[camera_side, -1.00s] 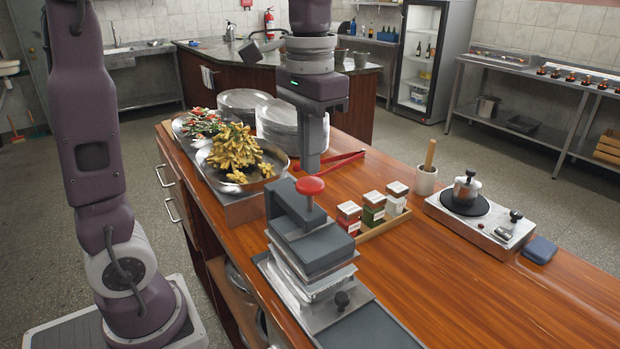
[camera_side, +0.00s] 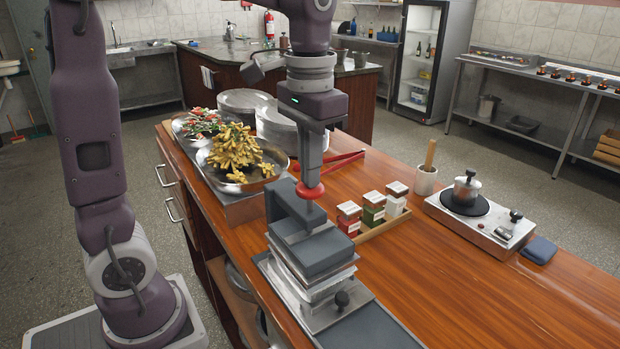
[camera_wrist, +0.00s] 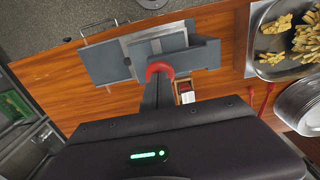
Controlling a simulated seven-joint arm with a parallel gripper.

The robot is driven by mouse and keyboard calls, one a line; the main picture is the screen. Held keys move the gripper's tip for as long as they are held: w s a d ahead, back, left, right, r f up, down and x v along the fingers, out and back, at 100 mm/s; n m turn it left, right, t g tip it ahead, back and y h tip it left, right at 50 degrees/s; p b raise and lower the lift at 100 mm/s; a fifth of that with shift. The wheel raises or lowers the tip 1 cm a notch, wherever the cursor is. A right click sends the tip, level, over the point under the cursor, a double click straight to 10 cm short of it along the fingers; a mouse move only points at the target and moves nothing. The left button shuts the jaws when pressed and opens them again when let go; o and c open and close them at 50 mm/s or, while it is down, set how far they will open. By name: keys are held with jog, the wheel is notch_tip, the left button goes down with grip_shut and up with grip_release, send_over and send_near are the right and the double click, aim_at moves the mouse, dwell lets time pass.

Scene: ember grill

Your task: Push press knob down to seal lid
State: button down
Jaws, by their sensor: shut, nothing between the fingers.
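The red press knob (camera_side: 310,191) tops a short stem on the grey lid press (camera_side: 312,246). Pale trays or containers lie stacked under the press block on a metal base. My gripper (camera_side: 311,184) is shut and points straight down, its fingertips at the top of the knob and seemingly touching it. In the wrist view the knob (camera_wrist: 158,68) shows as a red arc around the fingertips (camera_wrist: 158,78), which hide part of it. The lid itself cannot be made out clearly.
Fries on a round tray (camera_side: 275,177) and stacked plates stand behind the press. A wooden rack with spice boxes (camera_side: 374,209) is close on the right. A hotplate (camera_side: 480,222) with a small pot is farther right. Open wood counter lies front right.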

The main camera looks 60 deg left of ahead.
jog(key=shift+f, duration=1.05)
jog(key=shift+r, duration=3.55)
